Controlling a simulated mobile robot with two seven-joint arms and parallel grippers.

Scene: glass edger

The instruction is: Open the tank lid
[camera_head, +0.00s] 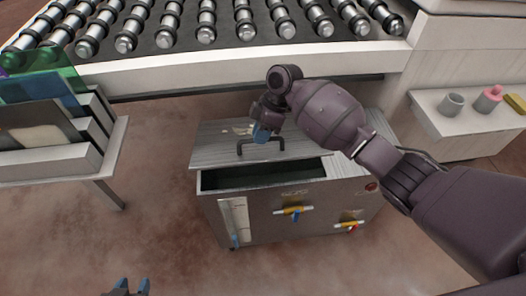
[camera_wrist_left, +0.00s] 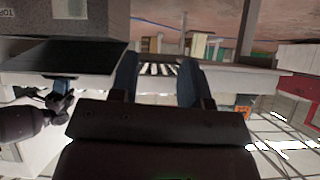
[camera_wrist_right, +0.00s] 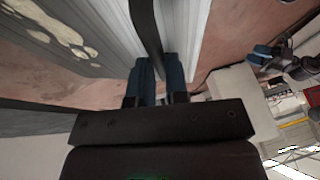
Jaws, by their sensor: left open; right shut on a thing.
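The tank (camera_head: 270,220) is a grey metal box in the middle of the head view. Its lid (camera_head: 215,143) is a ribbed grey panel with a dark bar handle (camera_head: 282,140). A dark gap (camera_head: 225,179) shows the tank's inside between the lid's front edge and the front rim. My right gripper (camera_head: 262,132) is shut on the handle; the dark bar also shows between its blue fingers in the right wrist view (camera_wrist_right: 148,30). My left gripper (camera_head: 131,288) is open and empty at the bottom edge, well in front of the tank; its fingers stand apart in the left wrist view (camera_wrist_left: 157,80).
A roller conveyor (camera_head: 240,60) runs behind the tank. A rack with glass sheets (camera_head: 45,160) stands at the left. A white shelf (camera_head: 465,122) with small items, including a pink bottle (camera_head: 488,100), is at the right. The floor in front is clear.

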